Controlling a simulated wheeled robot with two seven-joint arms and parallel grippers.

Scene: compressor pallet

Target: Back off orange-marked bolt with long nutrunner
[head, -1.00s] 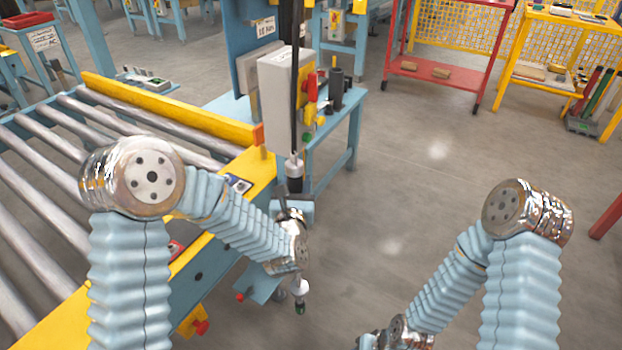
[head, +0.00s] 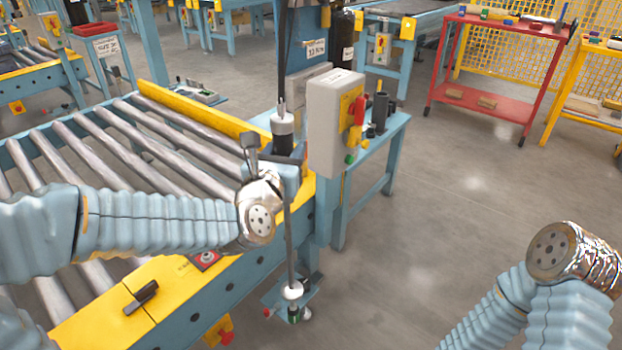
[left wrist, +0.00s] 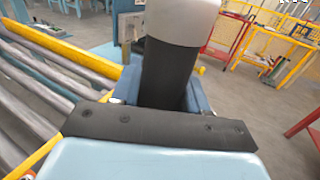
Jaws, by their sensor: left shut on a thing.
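The long nutrunner (head: 283,133) hangs upright from a cable, with a grey-and-black body and a thin shaft (head: 290,235). The shaft runs down to a white collar and a dark green-banded end beside the conveyor's side. My left gripper (head: 284,160) is shut on the nutrunner's body. The left wrist view shows the dark body with its pale upper part (left wrist: 168,75) between the fingers. My right gripper is outside the frame; only the right arm shows at lower right. I cannot make out an orange-marked bolt or a compressor in these frames.
The roller conveyor (head: 105,135) with yellow rails fills the left. A grey control box (head: 335,125) stands close right of the nutrunner, before a blue bench (head: 385,130). A red cart (head: 490,75) stands at back right. The floor (head: 430,220) at centre right is clear.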

